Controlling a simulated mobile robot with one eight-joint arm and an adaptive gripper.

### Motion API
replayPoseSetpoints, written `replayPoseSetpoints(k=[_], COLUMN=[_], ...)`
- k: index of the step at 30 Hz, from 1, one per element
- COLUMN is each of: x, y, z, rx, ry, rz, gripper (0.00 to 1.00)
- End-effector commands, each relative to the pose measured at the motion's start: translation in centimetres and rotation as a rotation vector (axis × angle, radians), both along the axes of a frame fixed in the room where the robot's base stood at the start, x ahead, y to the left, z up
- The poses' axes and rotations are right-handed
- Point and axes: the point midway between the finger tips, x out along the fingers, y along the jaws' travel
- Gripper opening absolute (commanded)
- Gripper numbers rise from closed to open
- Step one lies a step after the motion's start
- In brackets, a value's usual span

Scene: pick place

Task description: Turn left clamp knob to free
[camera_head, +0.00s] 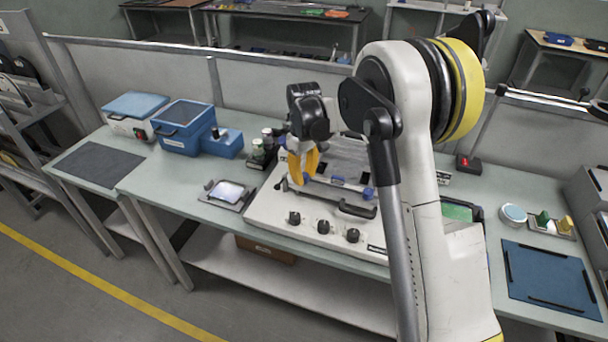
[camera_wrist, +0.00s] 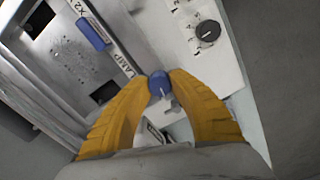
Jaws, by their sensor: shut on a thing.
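The blue left clamp knob (camera_wrist: 159,86) sits at the end of a pale bar marked with partly visible lettering ending in "LAMP". My gripper (camera_wrist: 160,80) has its two yellow fingertips closed on either side of this knob. In the head view my gripper (camera_head: 302,177) points down at the left end of the clamp bar on the white panel unit (camera_head: 268,212). The fingers hide part of the knob. A second blue knob (camera_head: 368,193) stands at the right end of the bar. A blue block (camera_head: 337,180) lies between them.
A blue mat (camera_head: 551,279) lies at right.

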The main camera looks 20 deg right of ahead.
Motion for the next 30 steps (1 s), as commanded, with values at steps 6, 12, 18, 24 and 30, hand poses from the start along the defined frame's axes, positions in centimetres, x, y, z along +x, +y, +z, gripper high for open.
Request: replayPoseSetpoints(k=[6, 12, 18, 24, 30], x=[0.1, 0.09, 0.09, 0.09, 0.06], y=[0.06, 0.08, 0.09, 0.1, 0.09], z=[0.04, 0.02, 0.01, 0.01, 0.01], rx=[0.001, 0.001, 0.001, 0.001, 0.001], ry=[-0.003, -0.003, -0.003, -0.003, -0.002], rz=[0.094, 0.133, 0.142, 0.141, 0.141], gripper=[0.0, 0.0, 0.0, 0.0, 0.48])
